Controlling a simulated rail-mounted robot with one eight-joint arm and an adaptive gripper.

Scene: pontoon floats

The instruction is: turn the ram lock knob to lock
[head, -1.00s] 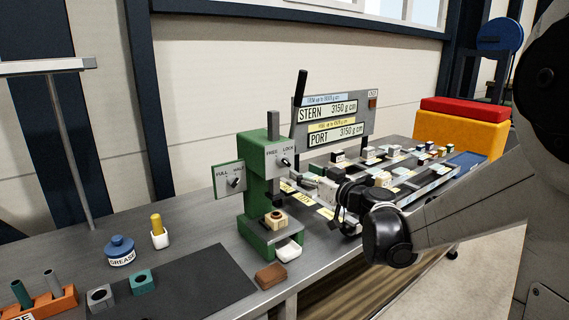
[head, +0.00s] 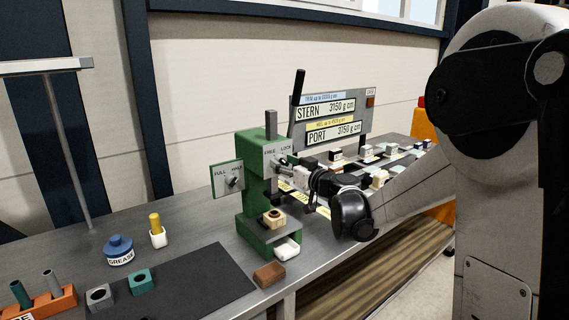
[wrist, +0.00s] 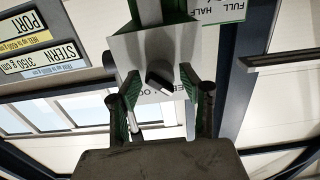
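The green press (head: 256,190) stands on the bench. Its grey plate (head: 270,160), marked FREE and LOCK, carries the small dark ram lock knob. In the wrist view, which is upside down, the knob (wrist: 160,75) sits on the plate and its bar lies at a slant. My gripper (head: 292,164) is right in front of the plate in the head view and largely hides the knob there. In the wrist view my gripper (wrist: 159,80) is open, with one green-padded finger on each side of the knob and gaps visible between. The lettering is partly hidden by the knob and fingers.
A FULL/HALF plate (head: 227,179) with its own knob sticks out left of the press. A wooden-coloured piece (head: 274,218) sits on the press base, with a white tray (head: 287,248) below. The STERN/PORT display (head: 333,118) stands behind. A blue grease pot (head: 119,250) is left.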

